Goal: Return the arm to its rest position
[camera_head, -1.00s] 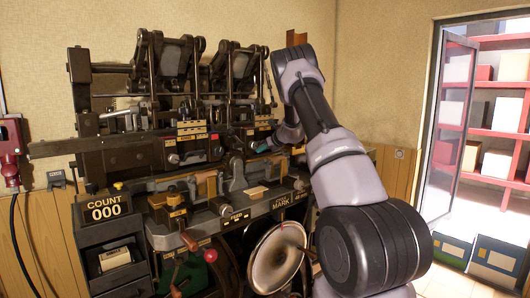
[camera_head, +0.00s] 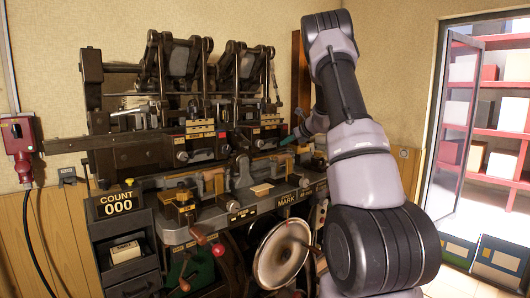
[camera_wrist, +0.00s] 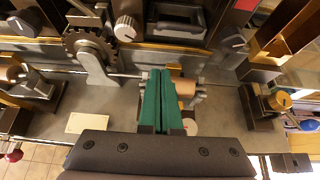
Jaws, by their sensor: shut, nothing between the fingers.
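My arm rises at the right of the head view, bent at the elbow, with its far end partly hidden behind its own links. My gripper (camera_head: 287,140) shows there as a small green tip in front of the right part of the cam press (camera_head: 125,155). In the wrist view, its two green fingers (camera_wrist: 159,98) lie together with nothing between them. They are over the grey bench of the press, in front of a copper-coloured roller (camera_wrist: 184,87). Whether they touch anything is hard to tell.
A toothed wheel (camera_wrist: 90,48) and a pale card (camera_wrist: 89,123) are left of the fingers in the wrist view. An upright brown post (camera_head: 297,75) stands behind my arm. The counter (camera_head: 117,203) reads 000. An open doorway with red shelves (camera_head: 500,96) is at right.

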